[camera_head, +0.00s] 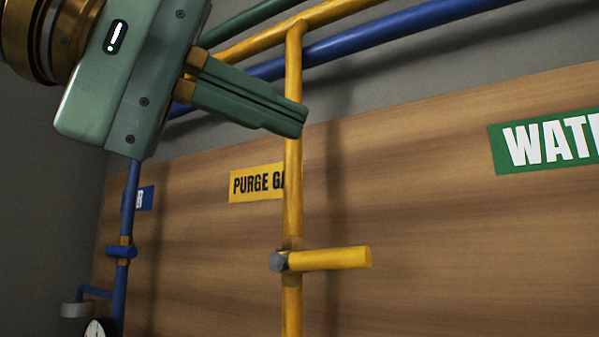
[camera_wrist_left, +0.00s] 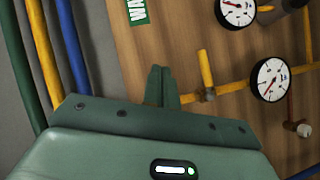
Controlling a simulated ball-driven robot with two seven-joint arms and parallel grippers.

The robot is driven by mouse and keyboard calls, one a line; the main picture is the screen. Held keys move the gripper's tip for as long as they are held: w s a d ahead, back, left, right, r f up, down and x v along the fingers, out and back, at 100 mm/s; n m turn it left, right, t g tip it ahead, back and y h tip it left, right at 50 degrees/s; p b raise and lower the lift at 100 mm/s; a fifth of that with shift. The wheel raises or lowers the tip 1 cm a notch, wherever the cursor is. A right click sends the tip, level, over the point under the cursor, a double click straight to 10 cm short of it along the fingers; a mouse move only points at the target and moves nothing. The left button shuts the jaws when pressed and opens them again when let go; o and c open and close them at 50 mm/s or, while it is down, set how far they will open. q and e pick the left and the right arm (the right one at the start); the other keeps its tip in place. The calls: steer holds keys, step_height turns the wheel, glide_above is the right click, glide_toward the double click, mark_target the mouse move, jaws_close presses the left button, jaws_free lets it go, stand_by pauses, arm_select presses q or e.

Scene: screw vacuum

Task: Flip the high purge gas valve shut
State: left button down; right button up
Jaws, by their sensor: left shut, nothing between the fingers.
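The purge gas valve has a yellow handle (camera_head: 330,259) that points right, across the vertical yellow pipe (camera_head: 292,205), with a grey hub at its left end. A yellow "PURGE GA..." label (camera_head: 256,184) is beside the pipe, its end hidden behind it. My left gripper (camera_head: 303,122) is shut and empty, up and in front of the pipe, above the handle. In the left wrist view the shut fingers (camera_wrist_left: 161,70) point at the board, and the yellow handle (camera_wrist_left: 206,69) is to their right, apart from them. My right gripper is not in view.
Yellow, blue and green pipes (camera_head: 395,22) run along the top. A blue valve (camera_head: 121,251) is at the left and a green water label (camera_head: 545,140) at the right. Gauges (camera_wrist_left: 270,80) and a dark red pipe show in the wrist view. The board right of the handle is clear.

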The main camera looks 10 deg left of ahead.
arm_select(q)
steer(key=shift+s+a+r, duration=0.3)
steer(key=shift+s+r, duration=0.25)
steer(key=shift+s, duration=0.2)
steer(key=shift+s+a+r, duration=0.3)
steer(key=shift+s+r, duration=0.25)
steer(key=shift+s, duration=0.2)
steer(key=shift+s, duration=0.1)
